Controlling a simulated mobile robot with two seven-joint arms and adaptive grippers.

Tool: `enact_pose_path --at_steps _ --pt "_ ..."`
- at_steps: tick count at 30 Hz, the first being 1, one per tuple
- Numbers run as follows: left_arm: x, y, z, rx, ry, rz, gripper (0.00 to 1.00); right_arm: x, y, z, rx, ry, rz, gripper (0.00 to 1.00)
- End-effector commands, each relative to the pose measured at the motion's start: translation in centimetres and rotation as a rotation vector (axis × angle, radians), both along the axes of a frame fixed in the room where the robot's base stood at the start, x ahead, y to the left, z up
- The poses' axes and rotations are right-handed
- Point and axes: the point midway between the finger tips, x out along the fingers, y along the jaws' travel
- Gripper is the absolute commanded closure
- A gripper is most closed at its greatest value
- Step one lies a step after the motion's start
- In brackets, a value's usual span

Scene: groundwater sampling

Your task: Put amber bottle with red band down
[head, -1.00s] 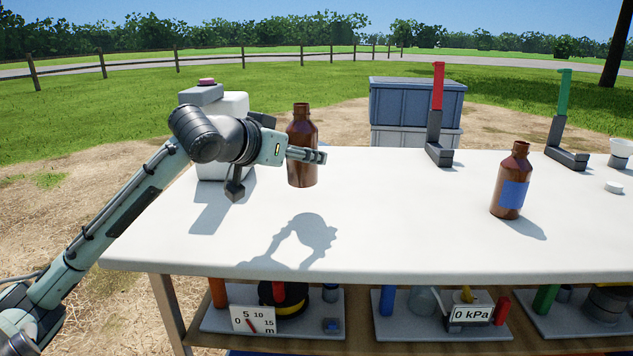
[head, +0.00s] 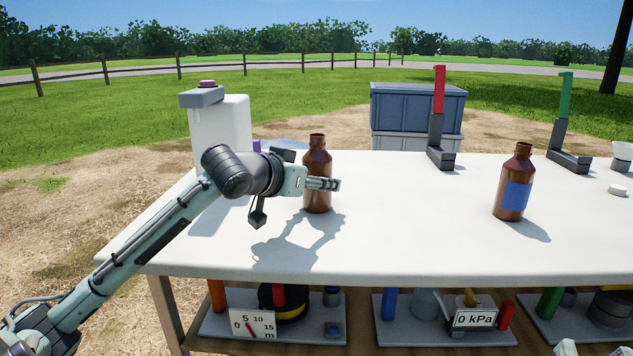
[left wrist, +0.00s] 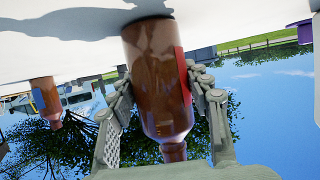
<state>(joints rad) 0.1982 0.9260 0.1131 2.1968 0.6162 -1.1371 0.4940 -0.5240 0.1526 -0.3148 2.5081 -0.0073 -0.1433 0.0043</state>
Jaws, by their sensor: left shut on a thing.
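The amber bottle with the red band (head: 317,160) is upright at the left part of the white table (head: 400,240). My left gripper (head: 322,184) is shut around its body. The left wrist view shows the bottle (left wrist: 155,70) between both fingers, with the red band (left wrist: 183,75) along one side. The bottle's base is at or just above the tabletop; I cannot tell whether it touches. In the head view the band is hidden. Pale tips at the bottom right edge seem to be my right gripper (head: 566,348), mostly cut off.
Another amber bottle, with a blue band (head: 513,195), stands to the right. A red post (head: 438,90) and a green post (head: 565,95) stand on dark bases behind. A white container (head: 220,125) stands at the back left. The table's middle is clear.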

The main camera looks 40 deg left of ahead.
Motion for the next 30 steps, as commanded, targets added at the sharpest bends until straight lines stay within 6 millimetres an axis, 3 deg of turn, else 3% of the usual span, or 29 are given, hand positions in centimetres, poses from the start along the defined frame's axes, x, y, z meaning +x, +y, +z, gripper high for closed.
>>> enact_pose_path --at_steps 3,4,9,20,23,30 --pt "0.0 0.0 -0.2 0.0 -0.002 0.0 0.98 0.0 0.0 0.1 0.002 -0.003 0.0 0.6" --pt "0.0 0.0 -0.3 0.0 0.001 0.0 0.5 0.0 0.0 0.1 0.003 -0.006 0.001 0.6" --pt "0.0 0.0 -0.2 0.0 0.0 0.0 0.31 0.0 0.0 0.1 0.003 -0.005 0.001 0.6" --pt "-0.1 0.0 0.2 0.001 -0.001 0.0 0.31 0.0 0.0 0.1 0.0 -0.001 0.0 0.6" --pt "-1.2 0.0 0.5 0.001 0.0 0.0 0.31 0.1 0.0 -0.1 -0.003 0.007 -0.001 0.6" --pt "-6.0 -0.2 2.4 0.002 0.001 0.0 0.31 0.4 -0.3 -1.2 -0.03 0.059 -0.007 0.6"
